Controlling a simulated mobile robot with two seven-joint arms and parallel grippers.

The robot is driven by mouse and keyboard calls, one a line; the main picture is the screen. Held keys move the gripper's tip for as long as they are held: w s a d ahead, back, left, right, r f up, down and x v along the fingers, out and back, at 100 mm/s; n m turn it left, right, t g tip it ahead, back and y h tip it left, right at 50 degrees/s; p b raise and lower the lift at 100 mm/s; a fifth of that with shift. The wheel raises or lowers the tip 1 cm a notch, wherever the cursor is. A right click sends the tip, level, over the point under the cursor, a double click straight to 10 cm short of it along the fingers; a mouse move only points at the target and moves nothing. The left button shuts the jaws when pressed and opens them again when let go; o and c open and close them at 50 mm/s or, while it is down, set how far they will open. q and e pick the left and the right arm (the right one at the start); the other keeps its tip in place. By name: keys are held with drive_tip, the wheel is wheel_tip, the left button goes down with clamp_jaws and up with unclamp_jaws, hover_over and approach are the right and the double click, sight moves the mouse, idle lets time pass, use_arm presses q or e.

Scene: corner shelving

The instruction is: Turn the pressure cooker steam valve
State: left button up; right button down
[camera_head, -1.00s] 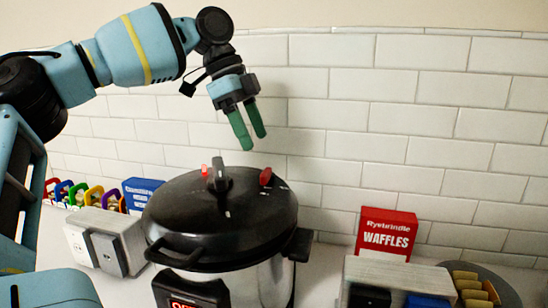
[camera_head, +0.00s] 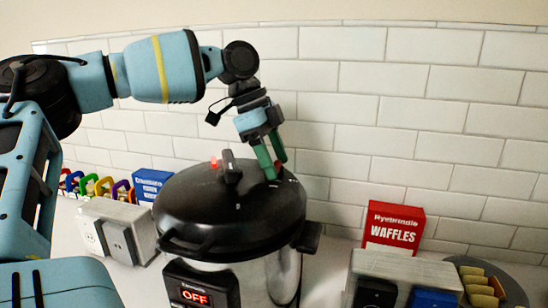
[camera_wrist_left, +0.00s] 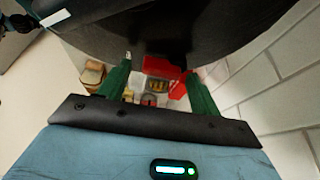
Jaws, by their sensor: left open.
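The pressure cooker (camera_head: 225,215) stands on the counter with its black lid on and a panel reading OFF. A black knob (camera_head: 231,170) stands on the lid, with a small red part (camera_head: 214,163) beside it. My left gripper (camera_head: 275,169) is open, its green fingers pointing down at the lid's right rear. My right gripper is out of view.
A red waffles box (camera_head: 393,227) stands right of the cooker, behind a grey holder (camera_head: 407,265). A plate (camera_head: 513,290) of food is at far right. A grey block (camera_head: 90,232), a blue box (camera_head: 150,184) and coloured items (camera_head: 103,185) stand left. A tiled wall (camera_head: 400,110) is behind.

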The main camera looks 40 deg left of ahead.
use_arm(q)
drive_tip(key=shift+w+f, duration=0.1)
drive_tip(key=shift+f, duration=0.05)
drive_tip(key=c, duration=0.8)
